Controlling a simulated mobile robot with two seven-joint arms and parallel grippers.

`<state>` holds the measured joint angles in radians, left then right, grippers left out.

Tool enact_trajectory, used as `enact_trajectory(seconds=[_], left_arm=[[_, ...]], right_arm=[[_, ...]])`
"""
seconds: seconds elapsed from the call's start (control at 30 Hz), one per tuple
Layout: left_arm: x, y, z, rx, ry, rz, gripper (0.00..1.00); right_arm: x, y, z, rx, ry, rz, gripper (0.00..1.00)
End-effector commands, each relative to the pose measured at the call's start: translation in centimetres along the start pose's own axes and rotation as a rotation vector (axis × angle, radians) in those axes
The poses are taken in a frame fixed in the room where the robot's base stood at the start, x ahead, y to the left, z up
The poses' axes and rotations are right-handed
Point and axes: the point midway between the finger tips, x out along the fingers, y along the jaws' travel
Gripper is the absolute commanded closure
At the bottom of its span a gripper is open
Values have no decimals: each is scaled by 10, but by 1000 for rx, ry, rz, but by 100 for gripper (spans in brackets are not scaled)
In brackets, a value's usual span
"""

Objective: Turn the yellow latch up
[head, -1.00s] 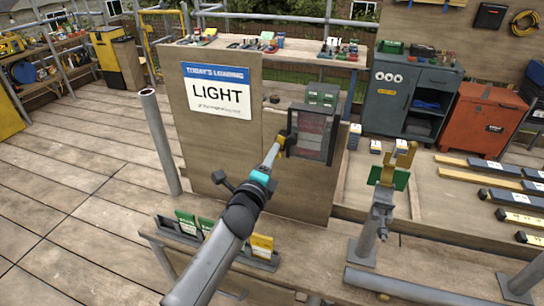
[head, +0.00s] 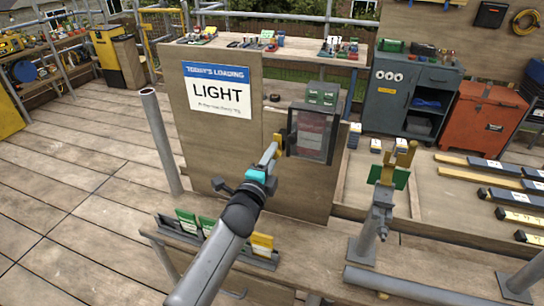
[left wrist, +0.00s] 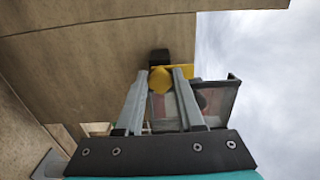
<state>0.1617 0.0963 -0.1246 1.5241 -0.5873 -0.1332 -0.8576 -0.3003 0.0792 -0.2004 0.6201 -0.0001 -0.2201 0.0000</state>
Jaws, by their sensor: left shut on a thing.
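The yellow latch (head: 279,141) is at the left edge of a dark box with a see-through front (head: 313,136), on the wooden panel. My left gripper (head: 272,155) reaches up to it from below. In the left wrist view, the yellow latch (left wrist: 160,79) is between the two grey fingertips of the left gripper (left wrist: 164,86), which is shut on it. A dark block (left wrist: 158,56) sits just beyond the latch. The fingers hide part of the latch, and its exact angle is hard to tell. My right gripper is not in view.
A "LIGHT" sign (head: 221,92) is left of the box. Green blocks (head: 322,94) show at the box's top. A grey post (head: 160,140) stands at left. A rack with green and yellow cards (head: 262,245) is below my arm. A post-mounted fixture (head: 383,195) stands at right.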

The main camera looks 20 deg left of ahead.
Motion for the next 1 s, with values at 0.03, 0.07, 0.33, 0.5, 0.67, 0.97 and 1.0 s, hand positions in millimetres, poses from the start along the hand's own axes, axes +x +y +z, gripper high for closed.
enact_trajectory(seconds=[0.03,0.07,0.33,0.5,0.67,0.97,1.0], left_arm=[[0,0,0,-3,0,1,100],[0,0,0,-3,0,1,100],[0,0,0,-1,0,1,34],[0,0,0,0,0,1,34],[-3,1,0,0,0,1,34],[-42,2,0,0,0,3,34],[-49,1,0,0,0,3,34]], right_arm=[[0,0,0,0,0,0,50],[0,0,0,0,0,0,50],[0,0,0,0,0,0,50],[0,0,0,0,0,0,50],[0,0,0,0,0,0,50],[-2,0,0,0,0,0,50],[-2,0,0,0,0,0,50]])
